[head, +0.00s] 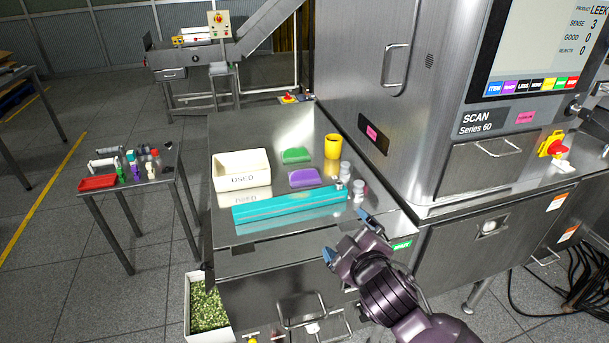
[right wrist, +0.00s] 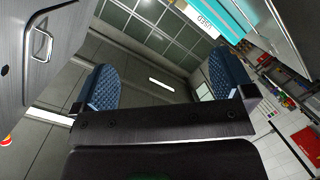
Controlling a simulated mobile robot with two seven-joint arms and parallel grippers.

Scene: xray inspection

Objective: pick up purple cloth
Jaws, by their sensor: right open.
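The purple cloth (head: 304,177) lies folded flat on the steel table, between a green cloth (head: 296,156) behind it and a long teal box (head: 290,204) in front of it. My right gripper (head: 345,238) is open and empty, in front of the table's front right edge, nearer to me than the cloth and apart from it. In the right wrist view its two blue pads (right wrist: 165,85) stand wide apart with nothing between them. The purple cloth does not show in the right wrist view. My left gripper is not in view.
A white bin marked USED (head: 242,171) stands left of the cloth. A yellow cup (head: 333,146) and small metal-capped containers (head: 359,189) stand to the right. The scan machine (head: 430,100) rises at the right. A side table (head: 133,178) with bottles stands at the left.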

